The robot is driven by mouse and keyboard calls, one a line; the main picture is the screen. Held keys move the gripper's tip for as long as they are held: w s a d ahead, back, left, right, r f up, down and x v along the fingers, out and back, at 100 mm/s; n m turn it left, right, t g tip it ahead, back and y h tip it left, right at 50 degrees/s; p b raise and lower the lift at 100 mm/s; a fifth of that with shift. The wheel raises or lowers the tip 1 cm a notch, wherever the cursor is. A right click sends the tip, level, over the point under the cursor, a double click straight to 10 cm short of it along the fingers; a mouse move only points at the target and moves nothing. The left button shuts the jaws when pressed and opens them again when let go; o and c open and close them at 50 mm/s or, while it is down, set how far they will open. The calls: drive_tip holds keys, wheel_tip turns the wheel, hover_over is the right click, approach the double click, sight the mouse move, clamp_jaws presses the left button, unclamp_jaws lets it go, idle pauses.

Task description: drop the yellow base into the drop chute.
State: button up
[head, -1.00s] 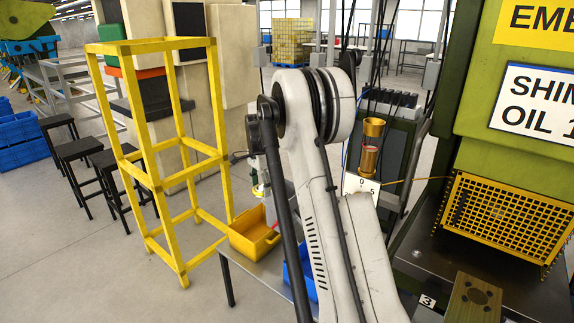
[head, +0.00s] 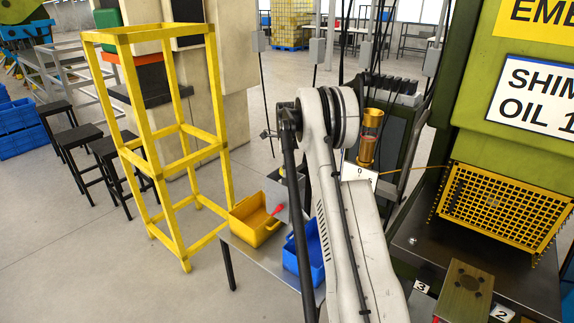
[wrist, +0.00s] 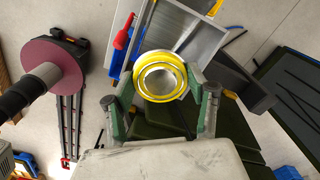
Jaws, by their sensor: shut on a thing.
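The yellow base (wrist: 160,77) is a round yellow ring with a shiny metal centre in the wrist view. My gripper (wrist: 164,92) is shut on it, one finger on each side. In the wrist view, a grey metal trough with raised walls (wrist: 206,38), seemingly the drop chute, lies beyond the base; the base covers part of it. I cannot tell the height between them. In the head view a grey metal box shape (head: 284,192) stands beside the yellow bin, partly behind my arm. My gripper and the base are not clearly visible there.
A yellow bin (head: 250,226) and a blue bin (head: 304,262) sit on a metal table. A red-handled thing (wrist: 124,26) lies near the trough. A tall yellow frame (head: 140,150) stands left, a press with a yellow mesh guard (head: 505,210) right.

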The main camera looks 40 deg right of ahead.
drive_tip(key=shift+f, duration=1.3)
drive_tip(key=o, duration=0.9)
drive_tip(key=shift+c, duration=0.2)
drive_tip(key=shift+r, duration=0.1)
wheel_tip(320, 180, up, 12)
drive_tip(key=shift+a, duration=0.1)
